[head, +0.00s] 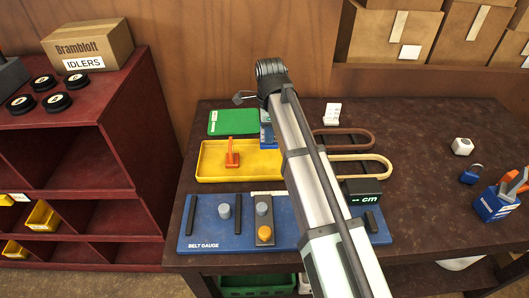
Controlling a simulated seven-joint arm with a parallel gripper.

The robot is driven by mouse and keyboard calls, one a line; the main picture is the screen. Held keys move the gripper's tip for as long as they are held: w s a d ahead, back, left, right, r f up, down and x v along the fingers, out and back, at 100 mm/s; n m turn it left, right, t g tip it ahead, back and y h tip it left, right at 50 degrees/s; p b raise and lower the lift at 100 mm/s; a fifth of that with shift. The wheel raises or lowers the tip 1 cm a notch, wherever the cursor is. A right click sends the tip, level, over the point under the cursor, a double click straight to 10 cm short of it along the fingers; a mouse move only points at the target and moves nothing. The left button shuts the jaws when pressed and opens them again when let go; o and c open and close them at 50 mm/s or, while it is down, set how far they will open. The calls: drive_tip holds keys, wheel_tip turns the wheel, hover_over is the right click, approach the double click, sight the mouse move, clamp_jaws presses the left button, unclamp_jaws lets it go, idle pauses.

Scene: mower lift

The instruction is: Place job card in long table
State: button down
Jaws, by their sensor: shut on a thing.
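The long dark table (430,125) fills the middle and right of the head view. My arm crosses it from the lower right, and its wrist end (272,78) is above the table's back left part. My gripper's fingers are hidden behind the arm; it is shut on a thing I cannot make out. A small blue piece (267,134) shows just left of my arm below the wrist; I cannot tell whether it is held or standing on the table. I cannot clearly identify the job card.
A green board (233,121), a yellow tray (209,161) with an orange part and a blue belt gauge board (205,240) lie left. Two belt loops (344,138), a white stand (332,113) and a blue tool holder (494,205) are right. A red shelf (110,110) stands beside the table.

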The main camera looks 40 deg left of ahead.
drive_tip(key=shift+f, duration=3.6)
drive_tip(key=c, duration=1.1)
unclamp_jaws()
drive_tip(key=shift+f, duration=0.15)
wheel_tip(320, 180, up, 12)
drive_tip(key=shift+r, duration=0.2)
